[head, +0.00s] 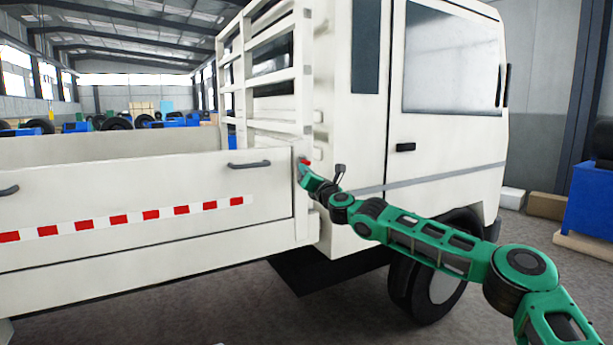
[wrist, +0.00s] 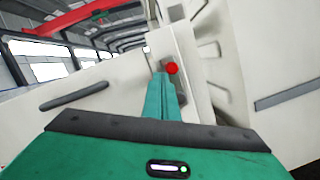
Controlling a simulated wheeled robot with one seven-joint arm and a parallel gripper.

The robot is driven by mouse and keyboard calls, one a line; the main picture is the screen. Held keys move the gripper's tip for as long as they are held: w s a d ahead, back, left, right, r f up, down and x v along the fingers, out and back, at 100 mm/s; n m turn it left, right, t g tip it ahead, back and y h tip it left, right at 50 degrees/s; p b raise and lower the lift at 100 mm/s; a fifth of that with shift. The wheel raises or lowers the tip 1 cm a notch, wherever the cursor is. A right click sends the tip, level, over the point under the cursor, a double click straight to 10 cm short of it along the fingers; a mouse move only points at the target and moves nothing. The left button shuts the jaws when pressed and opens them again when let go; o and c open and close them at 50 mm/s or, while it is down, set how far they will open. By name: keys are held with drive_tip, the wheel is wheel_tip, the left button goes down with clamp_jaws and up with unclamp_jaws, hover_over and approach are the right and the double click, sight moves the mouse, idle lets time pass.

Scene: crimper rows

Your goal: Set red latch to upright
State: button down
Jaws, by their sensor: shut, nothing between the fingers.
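The red latch (head: 306,162) shows as a small red spot near the top of the corner post, at the right end of the truck's side panel. In the wrist view its round red end (wrist: 172,68) stands just beyond and slightly right of my fingertips. My gripper (head: 302,168) is at the latch, with its fingers (wrist: 161,80) together and nothing between them. The fingers look very close to the latch; I cannot tell if they touch it. The fingers hide part of the latch's mount, so its tilt is unclear.
The white side panel (head: 150,185) with a dark handle (head: 249,164) lies left of the latch. The slatted rack (head: 270,75) and truck cab (head: 450,120) stand behind and to the right. Open floor (head: 360,320) lies below, near the front wheel (head: 440,285).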

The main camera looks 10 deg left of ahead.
drive_tip(key=shift+w+d+r, duration=0.1)
drive_tip(key=shift+d+r, duration=0.1)
idle(0.3)
drive_tip(key=s+d+f, duration=0.2)
drive_tip(key=s+f, duration=0.1)
drive_tip(key=s, duration=0.8)
drive_tip(key=shift+f, duration=0.25)
